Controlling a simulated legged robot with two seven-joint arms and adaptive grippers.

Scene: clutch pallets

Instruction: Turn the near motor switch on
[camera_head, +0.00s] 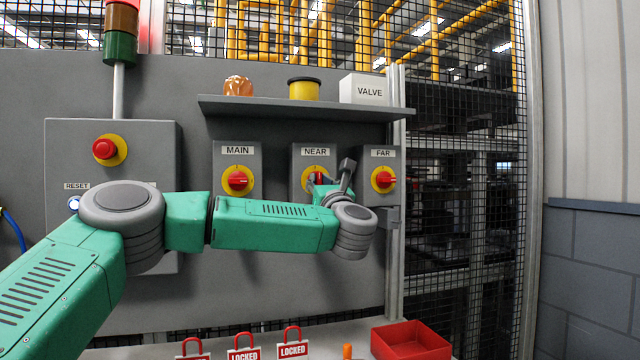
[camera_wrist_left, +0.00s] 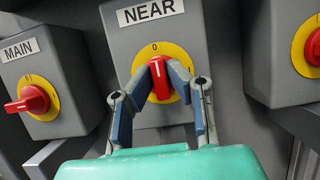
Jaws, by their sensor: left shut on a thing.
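The near motor switch is a grey box labelled NEAR with a red knob on a yellow plate. Its knob (camera_head: 318,179) is partly covered by my gripper in the head view. In the left wrist view the near knob (camera_wrist_left: 160,82) stands about upright, its white mark toward the 0. My left gripper (camera_head: 329,180) is at the switch, with its two fingers on either side of the knob. In the left wrist view my left gripper (camera_wrist_left: 166,76) is shut on that knob. My right gripper is not in view.
The MAIN switch (camera_head: 238,181) is to the left and the FAR switch (camera_head: 383,180) close to the right. A shelf (camera_head: 300,108) hangs above. A red emergency button (camera_head: 104,149) is at the left. Red padlocks (camera_head: 293,348) and a red tray (camera_head: 411,342) are below.

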